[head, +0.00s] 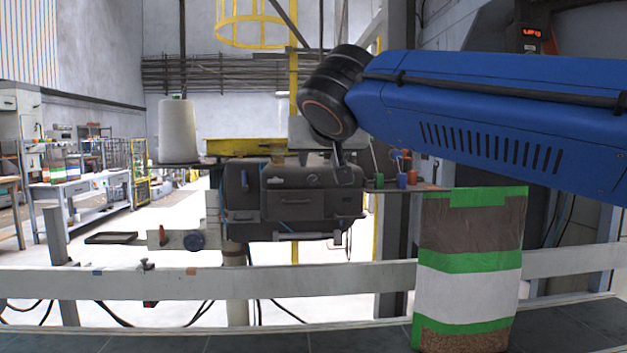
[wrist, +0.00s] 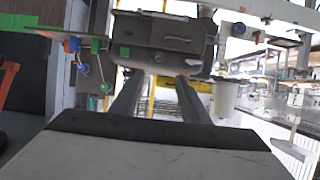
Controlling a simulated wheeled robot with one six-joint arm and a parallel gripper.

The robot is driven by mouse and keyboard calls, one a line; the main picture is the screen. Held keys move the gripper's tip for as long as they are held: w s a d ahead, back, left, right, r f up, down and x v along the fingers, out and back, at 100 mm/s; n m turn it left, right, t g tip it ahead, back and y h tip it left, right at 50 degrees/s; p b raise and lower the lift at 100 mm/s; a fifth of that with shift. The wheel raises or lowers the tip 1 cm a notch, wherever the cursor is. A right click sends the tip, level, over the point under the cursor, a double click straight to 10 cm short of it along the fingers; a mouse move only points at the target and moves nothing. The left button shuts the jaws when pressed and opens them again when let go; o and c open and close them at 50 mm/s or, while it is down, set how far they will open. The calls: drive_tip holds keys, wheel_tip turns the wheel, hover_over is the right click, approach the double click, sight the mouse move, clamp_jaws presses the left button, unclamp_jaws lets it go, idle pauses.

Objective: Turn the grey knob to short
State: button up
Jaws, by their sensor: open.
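The dark machine head (head: 270,212) hangs behind the rail in the middle of the head view. A small pale grey piece that looks like the grey knob (head: 313,180) is on its upper front, right of centre. Its setting and any lettering are too small to read. In the wrist view, where the scene is upside down, the likely knob (wrist: 159,57) shows between my fingers' far ends. My gripper (head: 343,172) is in front of the machine's upper right corner, right of the knob. Its two fingers (wrist: 160,87) are apart with nothing between them.
Small coloured levers (head: 402,178) stand on a shelf at right. A striped bag (head: 468,275) stands front right. A pale rail (head: 120,283) crosses in front. A white thread cone (head: 178,130) stands upper left.

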sight(313, 180)
drive_tip(key=x, duration=1.7)
drive_tip(key=shift+s+f, duration=0.1)
drive_tip(key=c, duration=1)
